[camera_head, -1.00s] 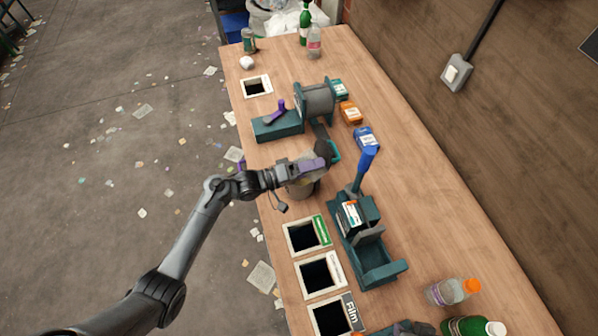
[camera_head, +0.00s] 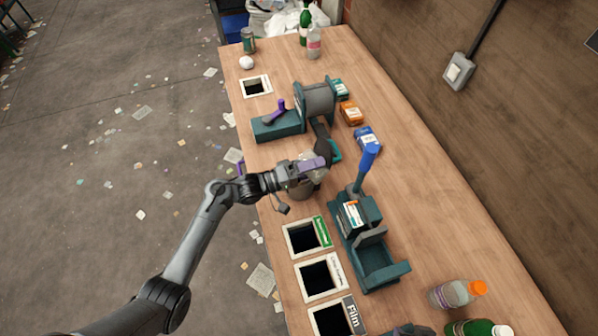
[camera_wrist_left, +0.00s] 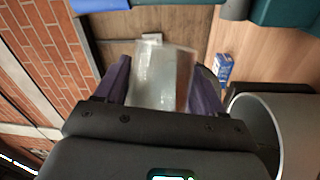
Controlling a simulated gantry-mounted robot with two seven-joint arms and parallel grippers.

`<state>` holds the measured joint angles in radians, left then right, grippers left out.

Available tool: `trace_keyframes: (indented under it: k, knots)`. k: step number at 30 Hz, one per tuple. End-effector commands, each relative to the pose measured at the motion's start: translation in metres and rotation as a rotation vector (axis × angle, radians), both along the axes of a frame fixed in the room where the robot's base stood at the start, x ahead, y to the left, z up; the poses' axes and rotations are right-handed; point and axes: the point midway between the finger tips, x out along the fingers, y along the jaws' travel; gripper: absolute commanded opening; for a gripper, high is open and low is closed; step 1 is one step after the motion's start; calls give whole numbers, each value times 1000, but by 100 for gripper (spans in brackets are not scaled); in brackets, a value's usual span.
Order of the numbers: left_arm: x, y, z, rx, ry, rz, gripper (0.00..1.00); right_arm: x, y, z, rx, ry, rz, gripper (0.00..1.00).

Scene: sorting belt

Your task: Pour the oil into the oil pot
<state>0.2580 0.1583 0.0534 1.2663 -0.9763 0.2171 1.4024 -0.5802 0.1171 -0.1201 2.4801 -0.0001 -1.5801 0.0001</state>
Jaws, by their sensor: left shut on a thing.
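My left gripper (camera_head: 313,167) is shut on a clear container of pale liquid. In the left wrist view the container (camera_wrist_left: 162,76) sits between the purple fingers and looks tilted; whether anything flows out cannot be told. In the head view the grey metal pot (camera_head: 300,190) stands on the bench just below the gripper, partly hidden by it. In the left wrist view the pot's wide round rim (camera_wrist_left: 262,128) shows close beside the gripper, at lower right. My right gripper is not in view.
A teal press with a blue lever (camera_head: 367,160) stands right of the pot. A teal crank machine (camera_head: 315,100) is behind. Square bin openings (camera_head: 309,236) line the front-left edge. The bench's right side is mostly clear.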

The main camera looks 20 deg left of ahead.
Motion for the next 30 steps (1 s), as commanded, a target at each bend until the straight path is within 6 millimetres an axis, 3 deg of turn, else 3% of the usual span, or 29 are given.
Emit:
trace_keyframes:
  k: [30]
  knots:
    - [2,2,6,-112,55,-1,37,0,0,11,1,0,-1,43]
